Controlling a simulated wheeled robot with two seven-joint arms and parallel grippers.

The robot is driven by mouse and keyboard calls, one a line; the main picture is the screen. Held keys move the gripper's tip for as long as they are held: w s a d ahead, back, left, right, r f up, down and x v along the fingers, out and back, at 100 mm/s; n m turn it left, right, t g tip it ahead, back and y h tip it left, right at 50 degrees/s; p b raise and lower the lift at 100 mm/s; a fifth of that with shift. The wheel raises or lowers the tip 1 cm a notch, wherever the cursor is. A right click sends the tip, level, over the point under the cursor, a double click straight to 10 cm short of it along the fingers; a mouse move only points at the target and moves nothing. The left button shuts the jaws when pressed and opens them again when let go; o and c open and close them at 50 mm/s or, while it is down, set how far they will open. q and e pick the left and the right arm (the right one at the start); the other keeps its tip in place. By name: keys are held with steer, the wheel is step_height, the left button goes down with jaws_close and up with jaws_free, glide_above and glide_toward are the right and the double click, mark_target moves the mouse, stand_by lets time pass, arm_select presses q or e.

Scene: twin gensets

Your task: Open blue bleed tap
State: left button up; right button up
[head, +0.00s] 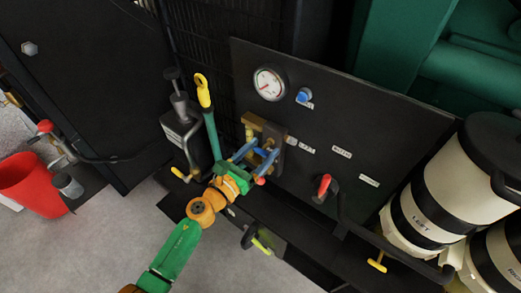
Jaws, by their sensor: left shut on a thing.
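The blue bleed tap (261,152) sits at the brass-coloured block (262,129) on the left part of the dark panel. My left gripper (265,154) reaches it from the lower left. Its two bluish fingers lie on either side of the tap and are shut on it. The fingers hide part of the tap, so its exact angle is hard to tell. My right gripper is not in view.
The panel (330,130) carries a round gauge (269,84), a blue button (303,95) and a red-handled lever (323,186). A yellow-topped green handle (204,92) stands close left of the gripper. Cream-and-black canisters (455,185) crowd the right. A red bucket (32,185) is far left.

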arm_select(q)
steer(key=n, duration=0.6)
steer(key=shift+f+p, duration=0.1)
steer(key=shift+p, duration=0.2)
steer(key=n, duration=0.5)
steer(key=shift+p, duration=0.35)
steer(key=n+p, duration=0.1)
steer(key=n, duration=0.4)
steer(key=shift+n, duration=0.4)
steer(key=n, duration=0.5)
steer(key=shift+f+p, duration=0.1)
steer(key=shift+p, duration=0.25)
steer(key=shift+n, duration=0.4)
steer(key=o, duration=1.3)
steer(key=v, duration=0.7)
